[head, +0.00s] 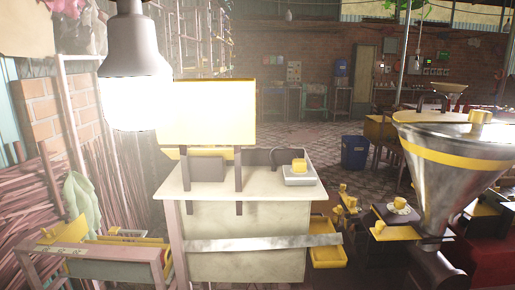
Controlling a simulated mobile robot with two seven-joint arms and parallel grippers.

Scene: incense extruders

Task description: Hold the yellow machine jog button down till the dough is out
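A machine with a large steel funnel hopper (455,185) stands at the right, with a yellow band (450,155) around its upper part. A small yellow piece (480,117) sits at the hopper's rim. Below and left of the hopper are small yellow parts (380,227) and a dark block bearing a white dish (399,208) with a yellow lump on it. I cannot make out which part is the jog button, nor any dough coming out. Neither of my grippers is in view.
A pale-topped bench (255,187) stands in the middle, with a yellow panel (207,112) and a white scale (299,177) bearing a yellow cube. A lit bulb (135,95) hangs at upper left. A blue bin (354,152) stands behind on open patterned floor.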

